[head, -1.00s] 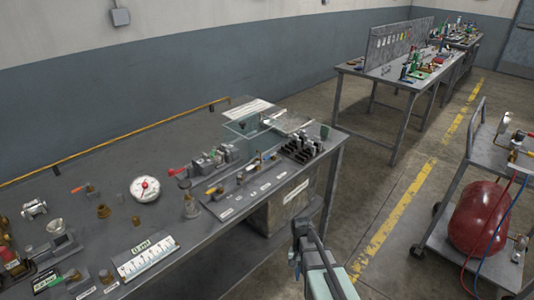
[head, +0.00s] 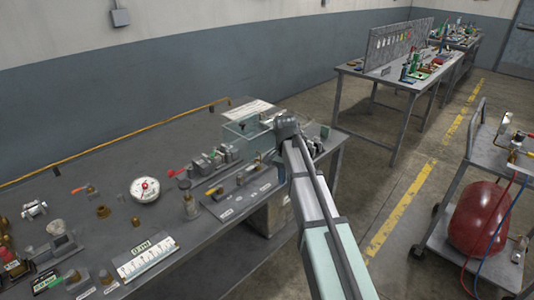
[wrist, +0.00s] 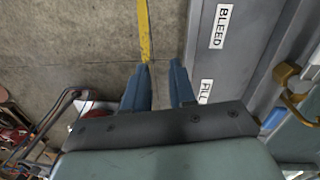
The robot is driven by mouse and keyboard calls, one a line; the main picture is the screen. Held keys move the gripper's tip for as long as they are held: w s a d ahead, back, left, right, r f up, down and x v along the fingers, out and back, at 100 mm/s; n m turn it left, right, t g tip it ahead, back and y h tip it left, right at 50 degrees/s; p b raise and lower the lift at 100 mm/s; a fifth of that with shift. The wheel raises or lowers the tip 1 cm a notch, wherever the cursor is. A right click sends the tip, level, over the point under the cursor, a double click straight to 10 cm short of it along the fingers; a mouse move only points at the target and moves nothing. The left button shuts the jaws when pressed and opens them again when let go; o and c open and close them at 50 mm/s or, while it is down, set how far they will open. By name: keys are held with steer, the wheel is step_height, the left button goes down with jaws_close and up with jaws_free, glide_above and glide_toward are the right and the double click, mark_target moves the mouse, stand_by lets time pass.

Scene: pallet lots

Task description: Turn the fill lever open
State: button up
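My gripper (wrist: 157,78) shows in the wrist view with its two blue-grey fingers apart and nothing between them. Beyond the fingertips are the floor and a yellow stripe. The FILL label (wrist: 205,90) is just right of the right finger, partly hidden, with the BLEED label (wrist: 220,25) farther up the same grey panel edge. A brass-coloured bent handle (wrist: 292,95) is at the right; I cannot tell whether it is the fill lever.
A clear box (head: 243,133) stands behind the panel on the workbench (head: 100,165). A cart with a red tank (head: 478,217) stands at the right. The floor between them is clear.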

steer(key=w+a+r+m+t, duration=0.1)
steer(key=w+a+r, duration=0.2)
steer(key=w+r, duration=0.4)
steer(key=w+a+r+m, duration=0.1)
steer(key=w+a+r, duration=0.4)
steer(key=r, duration=0.4)
steer(key=shift+y, duration=0.3)
steer(key=f, duration=0.4)
steer(key=d+f, duration=0.1)
steer(key=f, duration=0.8)
steer(key=shift+w+d+f, duration=0.2)
steer(key=shift+w, duration=0.2)
jaws_close()
